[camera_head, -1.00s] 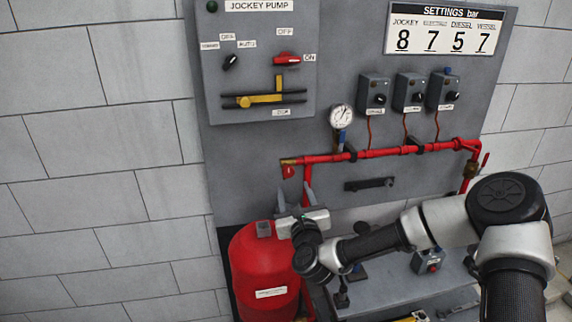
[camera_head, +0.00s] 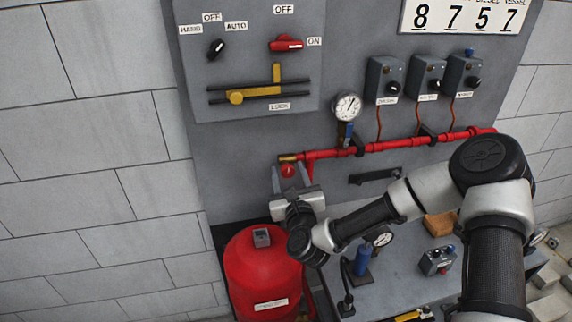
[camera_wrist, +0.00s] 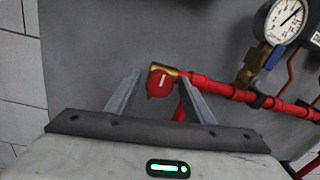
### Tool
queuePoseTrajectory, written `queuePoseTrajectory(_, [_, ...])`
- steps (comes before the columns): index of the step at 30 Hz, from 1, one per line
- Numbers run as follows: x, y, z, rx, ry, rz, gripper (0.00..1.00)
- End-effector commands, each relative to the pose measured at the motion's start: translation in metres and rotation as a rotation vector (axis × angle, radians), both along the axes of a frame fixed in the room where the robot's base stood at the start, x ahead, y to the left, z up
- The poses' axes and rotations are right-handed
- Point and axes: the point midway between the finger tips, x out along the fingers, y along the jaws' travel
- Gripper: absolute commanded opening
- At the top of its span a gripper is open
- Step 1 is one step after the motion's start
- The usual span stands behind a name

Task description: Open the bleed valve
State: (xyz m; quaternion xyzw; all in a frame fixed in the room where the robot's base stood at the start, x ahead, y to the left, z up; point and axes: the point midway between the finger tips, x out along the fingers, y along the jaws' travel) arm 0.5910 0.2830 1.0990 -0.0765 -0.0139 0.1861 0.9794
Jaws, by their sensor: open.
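A small red valve handle (camera_head: 288,170) with a pale mark sits on the brass left end of the red pipe (camera_head: 390,145). It carries no label that I can read as bleed valve. The handle also shows in the wrist view (camera_wrist: 161,82), at the upper middle. My gripper (camera_head: 290,176) is open, its two fingers pointing up at the panel on either side of the handle. In the wrist view, my gripper (camera_wrist: 160,79) frames the handle between its fingertips, and the right finger overlaps the pipe end. I cannot tell whether either finger touches it.
A red tank (camera_head: 262,275) stands below my gripper. A pressure gauge (camera_head: 347,106) with a blue lever (camera_wrist: 276,57) is to the right on the pipe. Switch boxes (camera_head: 385,78) hang above the pipe. A black bar handle (camera_head: 374,176) is below it.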

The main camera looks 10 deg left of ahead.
Motion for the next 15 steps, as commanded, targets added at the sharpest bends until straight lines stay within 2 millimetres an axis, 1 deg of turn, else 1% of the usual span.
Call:
queuePoseTrajectory(11, [-0.0013, -0.0003, -0.0001, 0.0, 0.0, 0.0, 0.48])
queuePoseTrajectory(14, [-0.0013, -0.0003, 0.0, 0.0, 0.0, 0.0, 0.33])
queuePoseTrajectory(15, [-0.0013, -0.0003, 0.0, 0.0, 0.0, 0.0, 0.26])
